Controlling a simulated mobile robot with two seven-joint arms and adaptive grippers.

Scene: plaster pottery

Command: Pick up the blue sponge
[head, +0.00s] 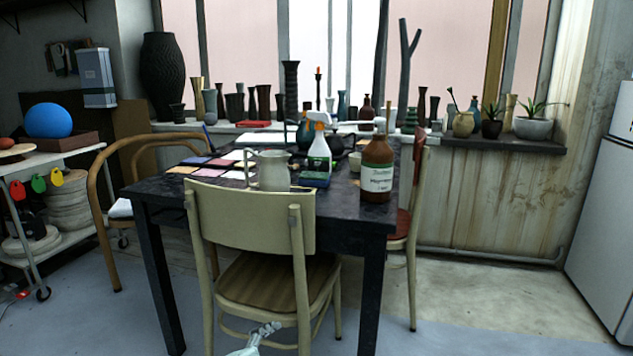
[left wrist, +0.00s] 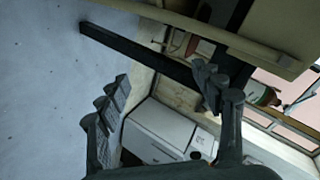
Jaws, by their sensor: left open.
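A small block, green on top and dark blue below, appears to be the blue sponge (head: 315,181). It lies on the dark table (head: 150,189) in the head view, in front of the white spray bottle (head: 319,158) and between the pale pitcher and the brown bottle. My left gripper shows in the left wrist view (left wrist: 165,85) with its fingers wide apart and nothing between them. A pale jointed shape low in front of the chair in the head view seems to be this gripper, well below the tabletop. The sponge is not visible in the left wrist view. My right gripper is not in view.
A pale chair (head: 252,215) stands at the table's near side. The pitcher (head: 271,172) and brown bottle (head: 377,170) flank the sponge. Other chairs stand left and right. A shelf cart (head: 62,155) is at left, a white fridge (head: 607,210) at right. The floor at right is clear.

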